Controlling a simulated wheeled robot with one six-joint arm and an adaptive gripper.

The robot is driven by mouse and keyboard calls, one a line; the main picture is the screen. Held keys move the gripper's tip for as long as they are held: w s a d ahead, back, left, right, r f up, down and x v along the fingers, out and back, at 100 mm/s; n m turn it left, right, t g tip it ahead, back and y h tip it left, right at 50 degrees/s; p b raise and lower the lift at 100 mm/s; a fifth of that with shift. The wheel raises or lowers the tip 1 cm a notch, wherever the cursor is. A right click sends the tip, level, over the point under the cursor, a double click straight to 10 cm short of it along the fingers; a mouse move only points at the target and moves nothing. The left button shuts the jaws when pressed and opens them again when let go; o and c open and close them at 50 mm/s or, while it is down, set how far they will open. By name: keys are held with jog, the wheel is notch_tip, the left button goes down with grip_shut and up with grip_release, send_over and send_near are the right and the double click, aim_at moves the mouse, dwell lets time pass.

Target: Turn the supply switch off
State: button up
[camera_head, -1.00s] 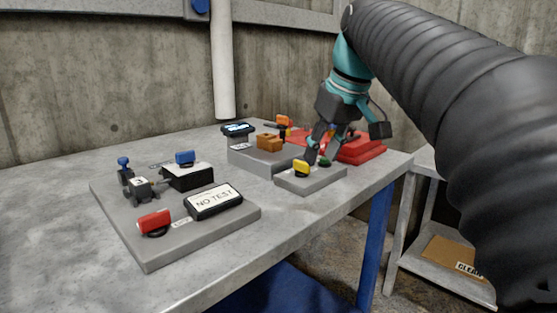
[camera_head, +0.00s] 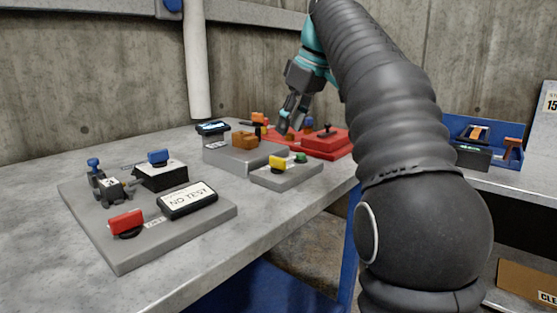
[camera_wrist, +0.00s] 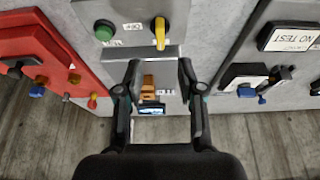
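I cannot read which control is labelled as the supply switch. A yellow handle (camera_head: 277,163) and a green button (camera_head: 300,157) sit on a small grey box (camera_head: 287,178). In the wrist view the yellow handle (camera_wrist: 160,33) and the green button (camera_wrist: 104,30) are beyond the fingertips. A red handle (camera_head: 126,222) and a blue handle (camera_head: 158,156) are on the grey plate at left. My gripper (camera_head: 287,124) is behind the yellow-handle box, near the red base. In the wrist view my gripper (camera_wrist: 160,76) is open, with nothing between its fingertips in grasp.
An orange block (camera_head: 245,139) and a small display (camera_head: 212,128) are at the back. The red base (camera_head: 325,145) carries several knobs. A NO TEST panel (camera_head: 187,200) lies on the plate. A white pipe (camera_head: 197,60) rises behind the table. A blue tray (camera_head: 487,145) stands at right.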

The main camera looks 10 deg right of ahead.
aim_at(278, 158)
jog(key=b+x, duration=0.2)
jog(key=x, duration=0.7)
jog(key=shift+f, duration=0.2)
grip_shut()
